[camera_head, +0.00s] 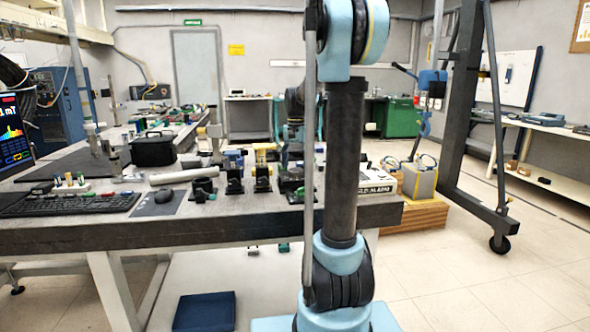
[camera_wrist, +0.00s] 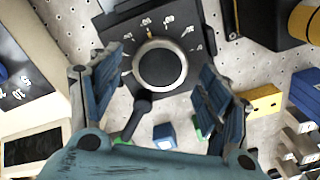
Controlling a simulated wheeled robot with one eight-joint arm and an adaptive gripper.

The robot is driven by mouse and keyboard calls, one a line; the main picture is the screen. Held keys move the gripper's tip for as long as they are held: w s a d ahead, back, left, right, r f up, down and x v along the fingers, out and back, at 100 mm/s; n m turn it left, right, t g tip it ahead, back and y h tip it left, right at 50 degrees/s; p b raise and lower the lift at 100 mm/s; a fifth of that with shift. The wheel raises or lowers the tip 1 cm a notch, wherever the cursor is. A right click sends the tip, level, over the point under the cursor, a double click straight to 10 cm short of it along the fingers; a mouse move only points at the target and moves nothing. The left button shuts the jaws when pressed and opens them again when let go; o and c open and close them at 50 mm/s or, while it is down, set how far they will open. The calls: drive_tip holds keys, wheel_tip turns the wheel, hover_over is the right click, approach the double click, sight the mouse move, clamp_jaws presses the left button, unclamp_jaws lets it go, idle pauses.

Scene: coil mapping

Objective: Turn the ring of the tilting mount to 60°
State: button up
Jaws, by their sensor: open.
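The tilting mount (camera_wrist: 113,24) is a dark plate with white scale marks and figures, seen from above in the wrist view. Its ring (camera_wrist: 160,66) is a silver rim around a dark round face. A small yellow mark sits above the ring; the figures are too blurred to read surely. A dark rod with a rounded end (camera_wrist: 141,105) runs from just below the ring toward the lower left. My gripper (camera_wrist: 160,78) is open, its blue-grey fingers left and right of the ring, with visible gaps. In the head view I cannot pick out the mount; my arm blocks the middle.
The bench (camera_head: 230,210) carries several small mounts, a black case (camera_head: 153,150), a pale tube (camera_head: 184,175) and a keyboard (camera_head: 68,205). In the wrist view a yellow block (camera_wrist: 264,99), a blue block (camera_wrist: 164,135) and a black box (camera_wrist: 270,22) stand near the mount.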

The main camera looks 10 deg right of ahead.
drive_tip(key=shift+f, duration=0.6)
drive_tip(key=c, duration=1.1)
drive_tip(key=shift+o, duration=0.2)
drive_tip(key=shift+m, duration=2.9)
drive_tip(key=o, duration=1.1)
drive_tip(key=shift+c, duration=0.2)
